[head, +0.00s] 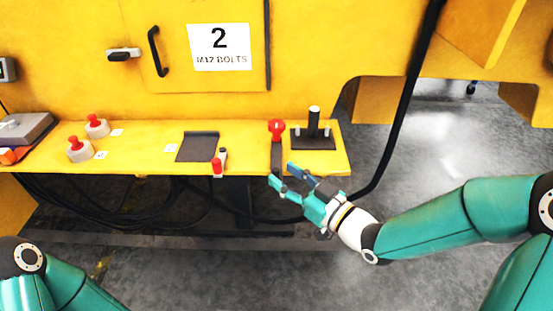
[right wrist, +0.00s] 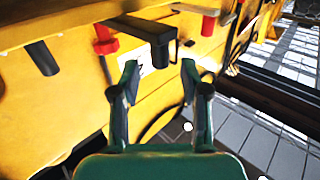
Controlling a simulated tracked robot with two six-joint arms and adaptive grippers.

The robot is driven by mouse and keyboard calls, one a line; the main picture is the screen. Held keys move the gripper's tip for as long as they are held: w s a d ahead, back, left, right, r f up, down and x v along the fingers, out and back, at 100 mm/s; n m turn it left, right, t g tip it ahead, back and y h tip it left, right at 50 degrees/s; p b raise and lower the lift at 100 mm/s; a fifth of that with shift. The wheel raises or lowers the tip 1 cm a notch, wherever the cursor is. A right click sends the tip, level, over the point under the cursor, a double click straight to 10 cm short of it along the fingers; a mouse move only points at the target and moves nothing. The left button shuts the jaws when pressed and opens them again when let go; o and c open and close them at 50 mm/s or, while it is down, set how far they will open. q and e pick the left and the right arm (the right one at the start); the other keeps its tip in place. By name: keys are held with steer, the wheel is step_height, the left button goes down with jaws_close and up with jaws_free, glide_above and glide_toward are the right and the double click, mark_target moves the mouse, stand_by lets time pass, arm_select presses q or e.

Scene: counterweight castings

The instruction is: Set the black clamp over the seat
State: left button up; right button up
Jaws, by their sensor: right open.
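A black plate (head: 313,143) with an upright black post (head: 313,122) and two pale pins sits near the right end of the yellow shelf. Left of it, a red knob (head: 277,128) stands above a narrow black bar (head: 276,157) near the shelf's front edge. I cannot tell for certain which black part is the clamp or which is the seat. My right gripper (head: 284,175) is open and empty, just in front of the shelf edge, below the bar and plate. In the right wrist view its spread fingers (right wrist: 159,76) have a black bracket-like part (right wrist: 161,55) beyond them. My left gripper is out of view.
A dark sheet (head: 198,147) lies on the shelf, with a small red-topped part (head: 217,165) beside it. Two red-knobbed grey pieces (head: 97,128) stand left. A black hose (head: 402,110) hangs right. Below the shelf are cables; the floor at right is open.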

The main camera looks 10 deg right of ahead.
mark_target(279, 173)
steer(key=shift+x, duration=1.7)
steer(key=shift+f, duration=0.1)
jaws_close()
